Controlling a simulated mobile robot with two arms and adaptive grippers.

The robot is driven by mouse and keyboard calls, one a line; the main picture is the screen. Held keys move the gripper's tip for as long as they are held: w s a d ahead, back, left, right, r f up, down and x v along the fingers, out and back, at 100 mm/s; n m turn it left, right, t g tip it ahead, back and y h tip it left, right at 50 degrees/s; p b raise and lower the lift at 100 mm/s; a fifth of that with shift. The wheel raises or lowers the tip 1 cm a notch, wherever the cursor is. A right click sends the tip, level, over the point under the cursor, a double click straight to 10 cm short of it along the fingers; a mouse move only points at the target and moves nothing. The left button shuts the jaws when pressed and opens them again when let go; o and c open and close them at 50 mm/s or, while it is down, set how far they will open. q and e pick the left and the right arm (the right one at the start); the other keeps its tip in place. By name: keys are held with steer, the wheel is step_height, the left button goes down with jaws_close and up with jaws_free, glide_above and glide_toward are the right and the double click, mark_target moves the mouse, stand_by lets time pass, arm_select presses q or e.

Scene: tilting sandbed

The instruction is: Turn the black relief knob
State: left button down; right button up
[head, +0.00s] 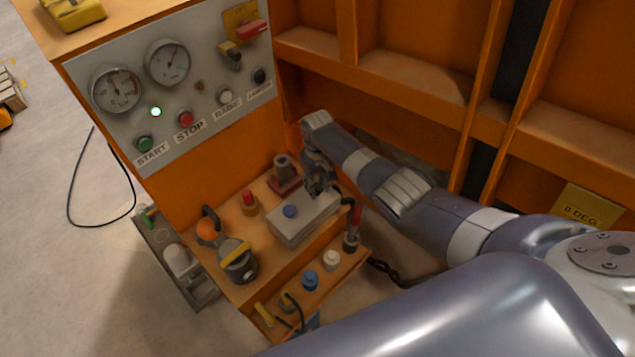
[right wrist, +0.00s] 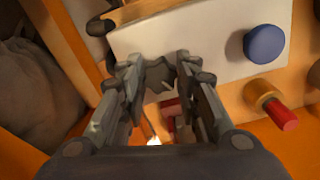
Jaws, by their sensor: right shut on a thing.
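My right gripper (head: 318,188) reaches down to the back edge of a pale grey valve block (head: 296,226) on the orange bench. In the right wrist view its fingers (right wrist: 160,80) are closed around a dark, faceted thing at the block's edge. My left gripper is not in view.
A red knob (head: 249,197) and a grey cylinder on a red base (head: 284,168) stand close by. A red-and-black fitting (head: 353,228) is at the block's right end. The gauge panel (head: 190,95) rises behind, with a green lamp lit. Orange ribbed wall (head: 400,70) lies behind my arm.

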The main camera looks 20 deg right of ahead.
mark_target(317, 187)
stand_by(0.3)
steer(key=o, duration=1.1)
steer(key=shift+r, duration=0.1)
step_height(317, 187, up, 12)
steer(key=shift+f, duration=0.1)
stand_by(0.4)
